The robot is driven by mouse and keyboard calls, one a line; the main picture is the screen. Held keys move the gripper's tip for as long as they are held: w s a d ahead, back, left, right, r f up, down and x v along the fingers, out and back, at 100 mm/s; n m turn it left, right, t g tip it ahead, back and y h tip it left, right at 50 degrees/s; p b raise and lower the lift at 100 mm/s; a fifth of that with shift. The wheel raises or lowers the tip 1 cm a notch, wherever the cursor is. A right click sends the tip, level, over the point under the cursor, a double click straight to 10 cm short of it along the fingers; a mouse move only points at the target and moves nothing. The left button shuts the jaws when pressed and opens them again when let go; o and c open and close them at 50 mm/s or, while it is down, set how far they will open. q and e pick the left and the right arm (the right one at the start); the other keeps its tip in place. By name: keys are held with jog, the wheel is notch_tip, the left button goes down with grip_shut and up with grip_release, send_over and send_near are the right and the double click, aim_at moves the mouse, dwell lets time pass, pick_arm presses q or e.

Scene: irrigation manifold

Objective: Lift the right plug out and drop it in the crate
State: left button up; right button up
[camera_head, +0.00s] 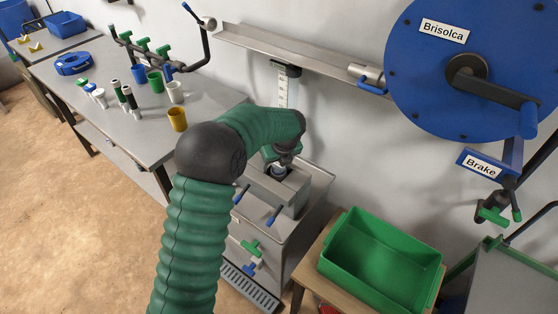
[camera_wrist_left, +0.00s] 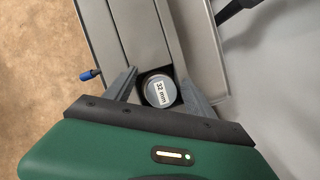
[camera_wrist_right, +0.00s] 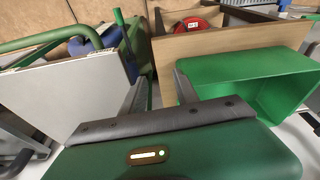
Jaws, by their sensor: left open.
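A round grey plug (camera_wrist_left: 160,90) with a "32 mm" label sits in a metal housing. In the head view its blue-grey side (camera_head: 278,173) shows just under my left gripper (camera_head: 283,160). In the left wrist view the open fingers of my left gripper (camera_wrist_left: 158,88) stand on either side of the plug; I cannot tell whether they touch it. The green crate (camera_head: 352,268) stands empty on a wooden stand, right of the housing. It also shows in the right wrist view (camera_wrist_right: 235,88). There my right gripper (camera_wrist_right: 160,80) is open and empty, with the crate on its right.
A grey bench (camera_head: 85,110) at left holds several cups and bottles. A blue reel (camera_head: 430,70) hangs on the wall above the crate, with a brake lever (camera_head: 482,163) below it. Blue handles (camera_head: 274,214) stick out of the housing's front. A grey panel (camera_wrist_right: 85,95) stands left of my right gripper.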

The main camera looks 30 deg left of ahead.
pick_arm(q)
jog(key=shift+s+d+r, duration=0.1)
jog(key=shift+d+r, duration=0.05)
jog(key=shift+d, duration=0.15)
jog(key=shift+c, duration=0.5)
jog(key=shift+d+r, duration=0.1)
jog(key=shift+d, duration=0.4)
jog(key=c, duration=0.5)
jog(key=shift+c, duration=1.1)
jog(key=shift+a, duration=0.2)
jog(key=c, duration=0.5)
jog(key=o, duration=0.7)
jog(key=shift+a, duration=0.15)
jog(key=c, duration=0.5)
grip_shut()
pick_arm(e)
jog(key=shift+d, duration=0.55)
